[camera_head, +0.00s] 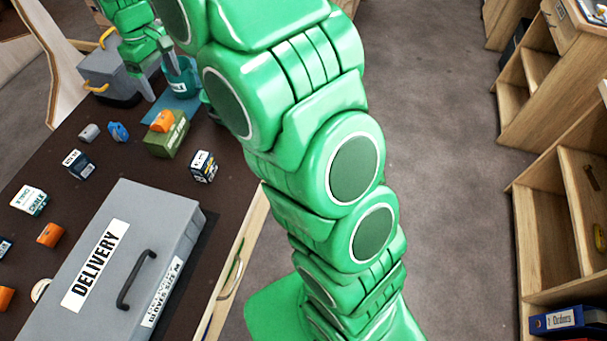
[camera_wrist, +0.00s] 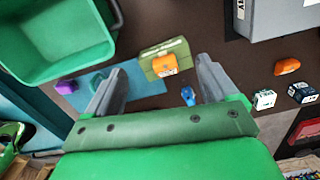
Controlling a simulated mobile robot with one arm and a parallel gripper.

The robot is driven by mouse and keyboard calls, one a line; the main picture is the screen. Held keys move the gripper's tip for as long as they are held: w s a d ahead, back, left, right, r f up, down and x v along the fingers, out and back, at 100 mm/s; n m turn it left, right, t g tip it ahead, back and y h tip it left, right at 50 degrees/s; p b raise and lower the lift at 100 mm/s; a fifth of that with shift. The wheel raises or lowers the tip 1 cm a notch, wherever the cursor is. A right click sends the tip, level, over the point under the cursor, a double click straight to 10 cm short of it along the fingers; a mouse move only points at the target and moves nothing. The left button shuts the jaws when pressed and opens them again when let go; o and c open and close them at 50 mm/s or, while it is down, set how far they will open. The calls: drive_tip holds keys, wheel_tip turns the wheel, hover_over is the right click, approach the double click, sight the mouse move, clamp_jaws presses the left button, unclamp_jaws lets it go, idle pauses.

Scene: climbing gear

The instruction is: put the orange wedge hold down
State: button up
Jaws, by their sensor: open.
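A small orange hold (camera_head: 162,121) rests on top of an olive-green box (camera_head: 168,139) on the dark table. In the wrist view the same orange hold (camera_wrist: 164,66) sits on the green box (camera_wrist: 176,49), beyond my fingertips. I cannot tell for sure that it is the wedge. Another orange, wedge-like piece (camera_head: 50,235) lies on the table left of the delivery case; an orange piece also shows at the right of the wrist view (camera_wrist: 287,66). My gripper (camera_wrist: 160,85) is open, with nothing held between its grey fingers.
A grey delivery case (camera_head: 75,225) fills the near table. A blue hold (camera_head: 118,131), a grey piece (camera_head: 89,132) and small boxes (camera_head: 203,166) stand around. The wrist view shows a green bin (camera_wrist: 95,62), a teal mat (camera_wrist: 145,88) and a purple hold (camera_wrist: 66,87). Shelves stand right.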

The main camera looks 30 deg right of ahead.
drive_tip(key=s+d+r+m, duration=0.1)
drive_tip(key=s+d, duration=0.4)
drive_tip(key=s, duration=0.8)
drive_tip(key=s+d+r+m+g, duration=0.1)
drive_tip(key=s+d+m, duration=0.3)
drive_tip(key=s, duration=1)
drive_tip(key=s+d+m, duration=0.2)
drive_tip(key=s+d, duration=0.4)
drive_tip(key=s, duration=0.8)
drive_tip(key=shift+d+r+m, duration=0.15)
drive_tip(key=shift+r+m, duration=0.15)
drive_tip(key=shift+r, duration=0.1)
drive_tip(key=shift+s, duration=0.1)
